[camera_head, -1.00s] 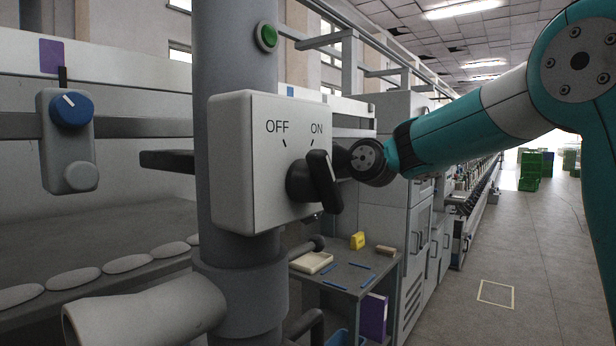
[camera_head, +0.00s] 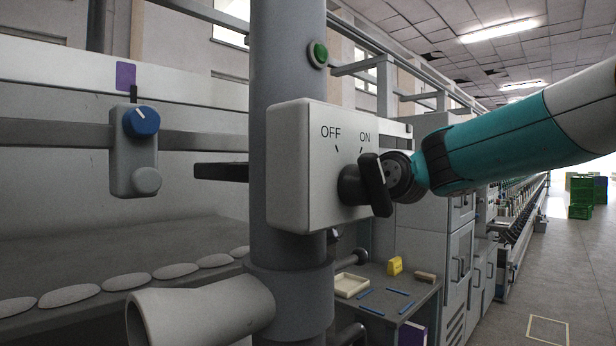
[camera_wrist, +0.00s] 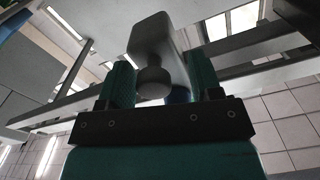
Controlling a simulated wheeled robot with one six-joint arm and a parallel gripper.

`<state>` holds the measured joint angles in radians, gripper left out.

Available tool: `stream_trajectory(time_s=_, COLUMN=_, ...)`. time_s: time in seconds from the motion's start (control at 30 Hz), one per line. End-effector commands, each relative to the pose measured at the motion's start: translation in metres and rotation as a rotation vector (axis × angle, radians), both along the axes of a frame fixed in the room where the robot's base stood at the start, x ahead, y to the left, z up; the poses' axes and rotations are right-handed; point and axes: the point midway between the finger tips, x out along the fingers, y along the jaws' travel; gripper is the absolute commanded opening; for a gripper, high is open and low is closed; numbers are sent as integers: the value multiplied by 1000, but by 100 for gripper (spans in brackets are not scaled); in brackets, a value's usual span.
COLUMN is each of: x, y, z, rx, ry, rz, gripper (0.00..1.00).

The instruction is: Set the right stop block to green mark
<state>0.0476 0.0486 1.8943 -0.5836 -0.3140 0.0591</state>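In the wrist view a grey stop block (camera_wrist: 150,40) with a round grey knob (camera_wrist: 153,82) lies between the two teal fingers of my gripper (camera_wrist: 160,62). The fingers stand apart, with a gap left of the knob; whether the right finger touches the block I cannot tell. A blue part (camera_wrist: 180,95) of the block is half hidden. Another stop block (camera_head: 133,165) with a blue dial (camera_head: 141,121) sits on the rail at left, below a purple mark (camera_head: 126,76). I see no green mark.
A thick grey column (camera_head: 285,240) carries a switch box (camera_head: 305,180) marked OFF and ON, with a dark knob (camera_head: 374,186), close beside my arm. A dark bar (camera_head: 220,172) sticks out left of the column.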

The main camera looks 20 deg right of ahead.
Motion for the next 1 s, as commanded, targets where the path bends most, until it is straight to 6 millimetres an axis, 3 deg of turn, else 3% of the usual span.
stream_trajectory(time_s=0.37, x=-9, y=-6, z=-2, rx=0, ry=-1, rz=-1, gripper=58)
stream_trajectory(time_s=0.8, x=-101, y=-59, z=-4, rx=-1, ry=-4, rz=-10, gripper=58)
stream_trajectory(time_s=0.97, x=-129, y=-73, z=-3, rx=-1, ry=-2, rz=-9, gripper=58)
stream_trajectory(time_s=1.0, x=-132, y=-76, z=5, rx=0, ry=7, rz=-7, gripper=58)
